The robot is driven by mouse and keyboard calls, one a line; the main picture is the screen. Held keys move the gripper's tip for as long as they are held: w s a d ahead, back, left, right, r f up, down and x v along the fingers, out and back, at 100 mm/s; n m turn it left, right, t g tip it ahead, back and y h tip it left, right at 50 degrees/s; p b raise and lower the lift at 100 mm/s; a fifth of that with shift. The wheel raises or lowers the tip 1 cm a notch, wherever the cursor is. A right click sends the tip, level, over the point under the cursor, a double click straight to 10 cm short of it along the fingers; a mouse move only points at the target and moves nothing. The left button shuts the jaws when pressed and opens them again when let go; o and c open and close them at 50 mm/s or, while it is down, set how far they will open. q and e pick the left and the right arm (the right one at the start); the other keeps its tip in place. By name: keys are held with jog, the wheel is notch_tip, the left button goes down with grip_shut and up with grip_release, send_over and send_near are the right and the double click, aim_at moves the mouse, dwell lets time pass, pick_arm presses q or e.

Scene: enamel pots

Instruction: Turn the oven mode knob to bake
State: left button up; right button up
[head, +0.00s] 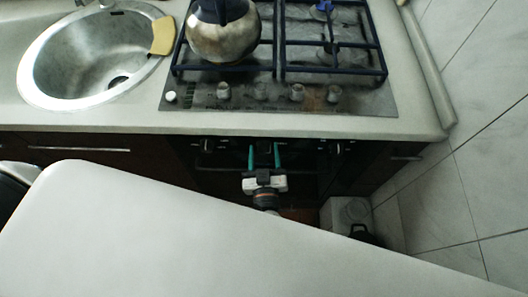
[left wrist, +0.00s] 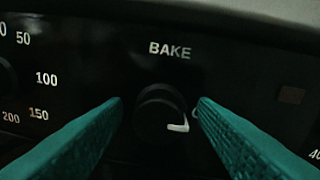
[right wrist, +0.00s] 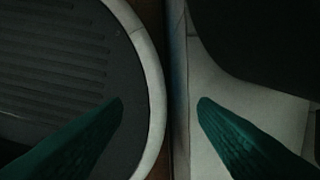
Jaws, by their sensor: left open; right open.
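The oven mode knob (left wrist: 158,118) is round and black, below the white BAKE label (left wrist: 169,50) on the dark oven panel. Its white mark is at its lower right, away from the label. My left gripper (head: 264,156) is in front of the oven front below the counter in the head view. In the left wrist view its two teal fingers are open, one on each side of the knob; I cannot tell whether they touch it. My right gripper (right wrist: 161,104) is open with nothing between its fingers, away from the oven panel.
Another dial with numbers (left wrist: 46,79) is left of the mode knob. Above the oven are the gas hob (head: 330,97) with a kettle (head: 223,38) and a sink (head: 95,60). A pale tabletop (head: 150,240) fills the foreground. A tiled wall (head: 480,120) bounds the right.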

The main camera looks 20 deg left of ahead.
pick_arm(q)
jog(key=c, duration=0.9)
jog(key=shift+n, duration=0.3)
jog(key=shift+s+n+p, duration=0.1)
jog(key=shift+n+p, duration=0.2)
jog(key=shift+n, duration=0.9)
jog(key=n, duration=0.3)
jog(key=shift+n+g, duration=0.3)
jog(key=n, duration=0.5)
jog(key=shift+a+f+h, duration=0.1)
jog(key=shift+h, duration=0.3)
jog(key=n+b, duration=0.2)
jog(key=n, duration=0.3)
jog(key=shift+s+n+h, duration=0.1)
jog(key=shift+n+h, duration=0.2)
jog(key=shift+h, duration=0.1)
